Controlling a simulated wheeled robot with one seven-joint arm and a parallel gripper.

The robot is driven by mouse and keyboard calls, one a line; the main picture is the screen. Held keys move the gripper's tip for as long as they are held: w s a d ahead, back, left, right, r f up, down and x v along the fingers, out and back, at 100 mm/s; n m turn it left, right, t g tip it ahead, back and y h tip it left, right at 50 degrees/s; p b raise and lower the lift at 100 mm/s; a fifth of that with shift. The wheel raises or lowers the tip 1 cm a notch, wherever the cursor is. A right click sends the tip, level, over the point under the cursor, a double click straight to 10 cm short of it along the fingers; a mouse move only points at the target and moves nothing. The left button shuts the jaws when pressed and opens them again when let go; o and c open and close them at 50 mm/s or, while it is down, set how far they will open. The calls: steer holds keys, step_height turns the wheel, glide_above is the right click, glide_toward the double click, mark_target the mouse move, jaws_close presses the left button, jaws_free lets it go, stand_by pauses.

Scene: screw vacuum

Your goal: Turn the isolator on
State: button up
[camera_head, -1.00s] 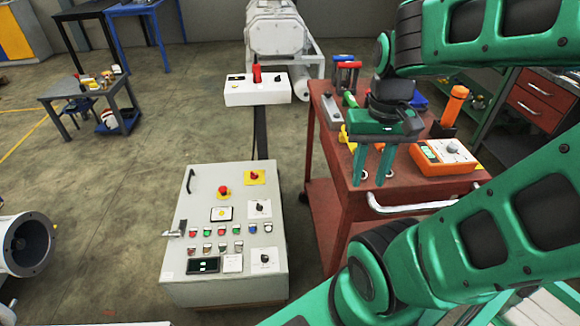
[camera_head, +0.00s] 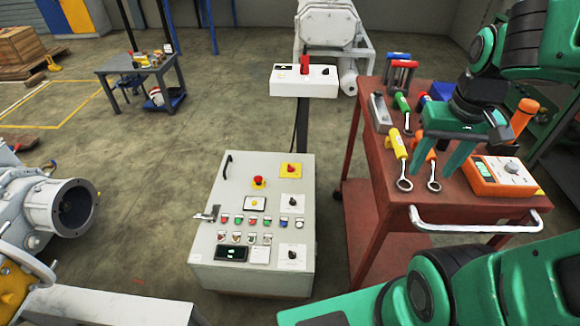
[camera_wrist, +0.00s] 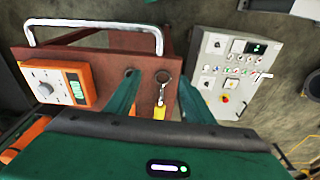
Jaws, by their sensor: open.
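A grey control cabinet (camera_head: 260,195) stands on the floor left of the red trolley. Its sloped top carries a red knob on a yellow plate (camera_head: 291,169), a red mushroom button (camera_head: 258,182), small black rotary switches (camera_head: 292,200) and rows of coloured buttons. A white box with a red handle (camera_head: 304,65) stands behind it. I cannot tell which control is the isolator. My gripper (camera_head: 432,172) is open and empty above the trolley, right of the cabinet and apart from it. The wrist view shows both fingers (camera_wrist: 158,78) apart, with the cabinet (camera_wrist: 212,75) to their right.
The red trolley (camera_head: 375,165) holds several tools, an orange meter (camera_head: 503,176) and wrenches (camera_head: 404,183) below my gripper. Its handle (camera_head: 480,226) juts forward. A grey machine with a round flange (camera_head: 75,207) stands at left. Open floor (camera_head: 140,160) lies left of the cabinet.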

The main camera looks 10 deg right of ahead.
steer(key=w+a+n+t, duration=0.1)
steer(key=w+a+n, duration=0.1)
steer(key=w+a, duration=0.35)
steer(key=w+a+n+t+y, duration=0.1)
steer(key=w+a, duration=0.1)
steer(key=w, duration=0.6)
steer(key=w+a+n+t, duration=0.1)
steer(key=w+a+n, duration=0.15)
steer(key=w, duration=0.45)
steer(key=n+y, duration=0.2)
steer(key=n, duration=0.2)
glide_above(291, 166)
steer(key=s+d, duration=0.2)
steer(key=s, duration=0.2)
step_height(291, 166, down, 38)
steer(key=x, duration=1.1)
steer(key=shift+s+d+f, duration=0.15)
steer(key=shift+d+f, duration=0.05)
steer(key=shift+f, duration=0.05)
